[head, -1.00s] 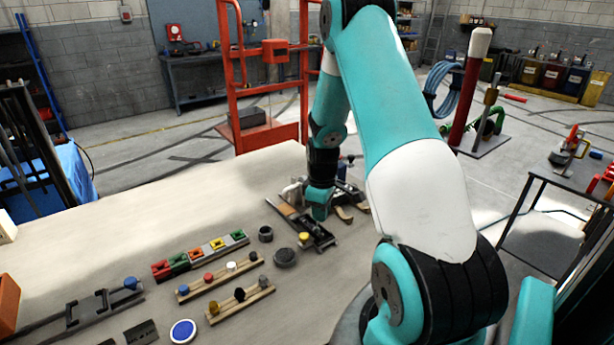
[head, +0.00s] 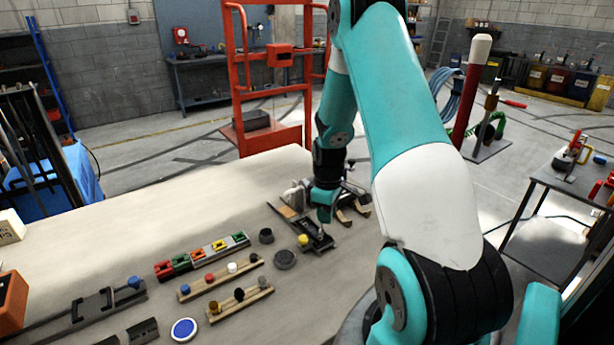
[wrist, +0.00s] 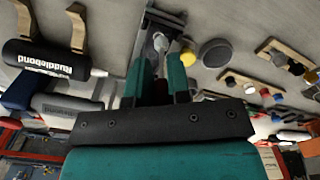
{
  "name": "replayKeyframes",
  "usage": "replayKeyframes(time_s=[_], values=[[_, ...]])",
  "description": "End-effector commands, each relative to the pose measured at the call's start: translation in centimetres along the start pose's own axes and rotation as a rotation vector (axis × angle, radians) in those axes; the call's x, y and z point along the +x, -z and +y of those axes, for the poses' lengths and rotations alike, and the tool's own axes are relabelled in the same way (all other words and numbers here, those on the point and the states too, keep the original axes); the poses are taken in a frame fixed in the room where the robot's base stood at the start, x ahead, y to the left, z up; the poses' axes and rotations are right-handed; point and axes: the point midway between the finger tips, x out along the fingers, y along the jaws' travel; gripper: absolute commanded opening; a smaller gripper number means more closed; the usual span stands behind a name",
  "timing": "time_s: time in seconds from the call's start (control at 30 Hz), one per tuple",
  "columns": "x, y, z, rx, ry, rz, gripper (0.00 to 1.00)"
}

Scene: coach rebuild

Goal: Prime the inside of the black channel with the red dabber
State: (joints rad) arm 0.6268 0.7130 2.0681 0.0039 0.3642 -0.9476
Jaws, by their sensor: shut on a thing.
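A black channel (head: 318,243) lies on the bench below my gripper. A yellow-knobbed piece (head: 303,240) is at its near left side; its yellow knob (wrist: 188,57) also shows in the wrist view. My gripper (head: 325,213) is low over the channel's far part, pointing down. In the wrist view its two teal fingers (wrist: 157,75) are closed around a small grey or dark piece, mostly hidden between them; I cannot tell what it is. A red knob (head: 209,278) stands in a wooden rack (head: 240,272) to the left, apart from my gripper.
A second wooden rack (head: 240,301) with knobs and a row of coloured blocks (head: 202,256) lie left. The far left bench is clear.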

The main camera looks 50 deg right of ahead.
Motion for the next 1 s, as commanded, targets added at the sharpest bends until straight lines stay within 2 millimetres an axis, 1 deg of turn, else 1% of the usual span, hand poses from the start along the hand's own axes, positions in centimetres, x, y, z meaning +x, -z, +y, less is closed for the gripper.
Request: replayKeyframes(time_s=[0.1, 1.0], values=[[-0.7, 0.1, -0.1, -0.002, -0.001, 0.001, 0.00], [-4.3, 0.7, -0.6, -0.014, -0.001, 0.001, 0.00]])
